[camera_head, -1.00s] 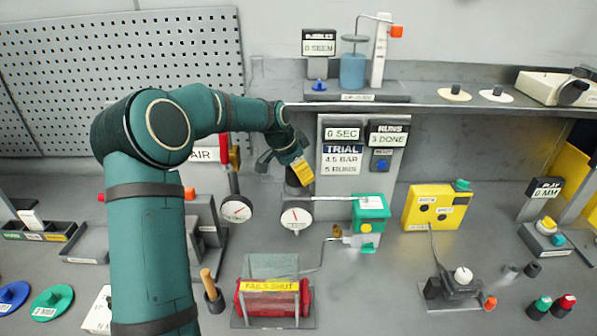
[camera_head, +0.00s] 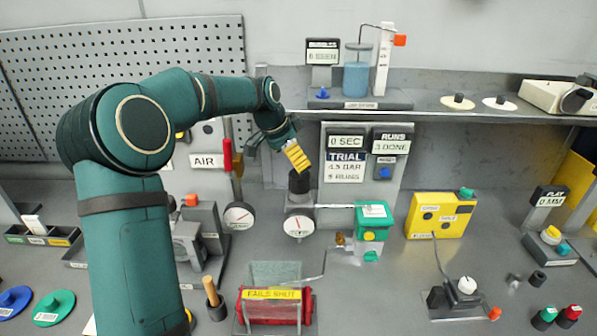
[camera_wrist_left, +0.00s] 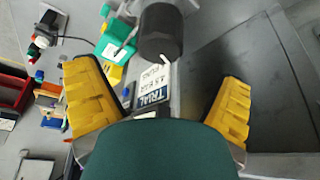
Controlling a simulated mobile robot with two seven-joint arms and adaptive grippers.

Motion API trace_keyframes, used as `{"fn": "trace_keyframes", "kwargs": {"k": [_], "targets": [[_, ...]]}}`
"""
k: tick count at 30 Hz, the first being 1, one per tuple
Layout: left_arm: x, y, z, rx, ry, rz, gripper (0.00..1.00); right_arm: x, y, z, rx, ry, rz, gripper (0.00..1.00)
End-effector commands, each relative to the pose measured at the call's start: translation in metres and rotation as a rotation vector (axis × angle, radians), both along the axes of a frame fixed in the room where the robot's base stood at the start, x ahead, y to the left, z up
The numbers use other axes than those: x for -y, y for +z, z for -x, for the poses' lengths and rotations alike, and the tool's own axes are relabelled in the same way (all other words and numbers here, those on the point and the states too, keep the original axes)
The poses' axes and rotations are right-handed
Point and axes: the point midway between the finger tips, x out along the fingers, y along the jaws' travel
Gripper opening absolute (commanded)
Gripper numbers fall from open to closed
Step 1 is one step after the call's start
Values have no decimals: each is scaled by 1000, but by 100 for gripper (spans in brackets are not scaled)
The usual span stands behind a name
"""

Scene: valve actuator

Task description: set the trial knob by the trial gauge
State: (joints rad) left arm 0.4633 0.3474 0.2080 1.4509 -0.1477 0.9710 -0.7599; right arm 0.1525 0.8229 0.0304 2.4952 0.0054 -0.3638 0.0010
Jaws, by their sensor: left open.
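The trial knob (camera_head: 299,182) is a black upright cylinder directly above the trial gauge (camera_head: 298,225), a round white dial whose needle is too small to read surely. My left gripper (camera_head: 297,157), with yellow fingers, is just above the knob and apart from it. In the left wrist view the fingers (camera_wrist_left: 160,80) are spread wide with nothing between them. The knob also shows there (camera_wrist_left: 160,32), beyond the fingertips at the top. The TRIAL sign (camera_head: 345,165) behind reads 4.5 bar and 5 runs. My right gripper is not in view.
A green box (camera_head: 373,215) stands right of the gauge and a yellow box (camera_head: 440,215) farther right. Another gauge (camera_head: 238,216) with a red-handled part (camera_head: 228,155) is on the left. A red cylinder marked FAILS SHUT (camera_head: 270,308) lies in front. A shelf (camera_head: 450,105) runs behind.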

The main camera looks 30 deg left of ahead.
Motion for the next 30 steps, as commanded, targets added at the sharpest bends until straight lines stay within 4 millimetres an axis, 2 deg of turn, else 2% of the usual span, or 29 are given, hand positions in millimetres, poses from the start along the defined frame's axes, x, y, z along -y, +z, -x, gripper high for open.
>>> {"fn": "trace_keyframes", "kwargs": {"k": [3, 9, 30], "targets": [[-3, 19, 7, 2, 2, 0, 94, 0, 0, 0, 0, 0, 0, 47], [-7, 35, 13, 1, 1, 0, 94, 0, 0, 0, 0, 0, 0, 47], [-7, 38, 14, 1, 0, 0, 94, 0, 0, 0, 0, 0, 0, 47]]}}
